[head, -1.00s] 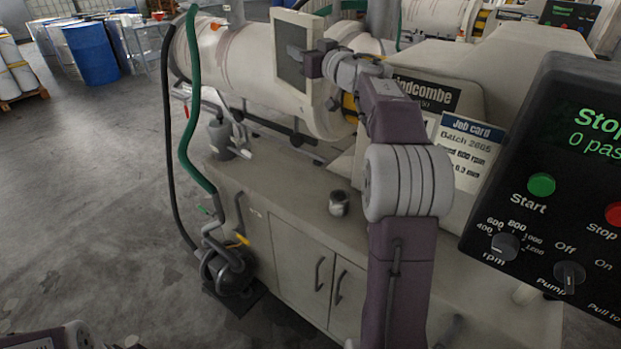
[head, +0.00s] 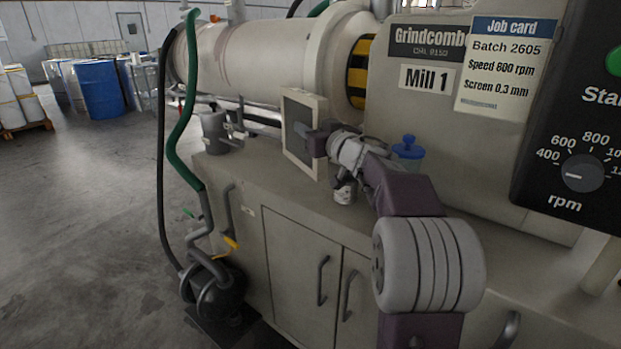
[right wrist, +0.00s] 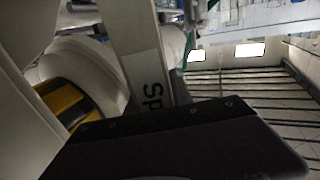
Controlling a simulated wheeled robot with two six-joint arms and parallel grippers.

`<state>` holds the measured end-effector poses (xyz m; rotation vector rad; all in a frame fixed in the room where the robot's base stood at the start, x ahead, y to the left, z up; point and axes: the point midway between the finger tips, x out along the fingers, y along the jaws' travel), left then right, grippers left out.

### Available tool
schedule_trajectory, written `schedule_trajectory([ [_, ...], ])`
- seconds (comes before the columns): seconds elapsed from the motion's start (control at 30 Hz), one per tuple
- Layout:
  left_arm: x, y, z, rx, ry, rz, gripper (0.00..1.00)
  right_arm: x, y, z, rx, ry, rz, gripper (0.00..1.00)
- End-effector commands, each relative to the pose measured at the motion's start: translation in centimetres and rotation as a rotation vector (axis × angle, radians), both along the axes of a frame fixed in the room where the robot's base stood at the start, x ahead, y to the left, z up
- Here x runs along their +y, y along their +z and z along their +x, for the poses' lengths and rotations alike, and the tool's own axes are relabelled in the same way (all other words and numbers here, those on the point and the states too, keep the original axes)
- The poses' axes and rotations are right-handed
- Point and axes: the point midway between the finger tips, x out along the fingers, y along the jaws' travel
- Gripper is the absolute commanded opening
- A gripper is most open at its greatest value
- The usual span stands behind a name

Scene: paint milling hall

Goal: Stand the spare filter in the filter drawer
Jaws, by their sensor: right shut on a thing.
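The spare filter (head: 287,100) is a square, pale-rimmed frame with a dark grey panel. It is upright, turned at an angle, in front of the mill and over the left part of the cabinet top in the head view. My right gripper (head: 312,142) is shut on the right side of it; the fingertips are partly hidden. In the right wrist view, the pale rim (right wrist: 140,55) of the filter shows part of a label reading "Sp". I cannot pick out the filter drawer for sure. My left gripper is not in view.
The mill barrel (head: 255,62) runs behind the filter. A grey pot (head: 213,132), a small tin (head: 345,190) and a blue-lidded jar (head: 408,150) stand on the cabinet top. Hoses (head: 183,130) hang at the left. The control panel (head: 575,140) is at the right.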

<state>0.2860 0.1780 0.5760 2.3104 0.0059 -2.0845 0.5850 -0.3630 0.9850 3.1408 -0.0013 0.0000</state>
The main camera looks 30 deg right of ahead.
Motion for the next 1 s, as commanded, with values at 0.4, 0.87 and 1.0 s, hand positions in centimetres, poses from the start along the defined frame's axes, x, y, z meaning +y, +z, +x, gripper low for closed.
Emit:
schedule_trajectory([
  [0.4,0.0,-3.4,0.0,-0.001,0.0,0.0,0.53,0.9,-2.8,-2.3,-0.001,0.001,0.001,0.0],
  [0.87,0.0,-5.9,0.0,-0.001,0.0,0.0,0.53,0.8,-5.4,-2.2,-0.001,0.0,0.001,0.0],
  [1.0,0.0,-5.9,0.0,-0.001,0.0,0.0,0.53,0.8,-5.6,-2.2,0.0,0.0,0.001,0.44],
])
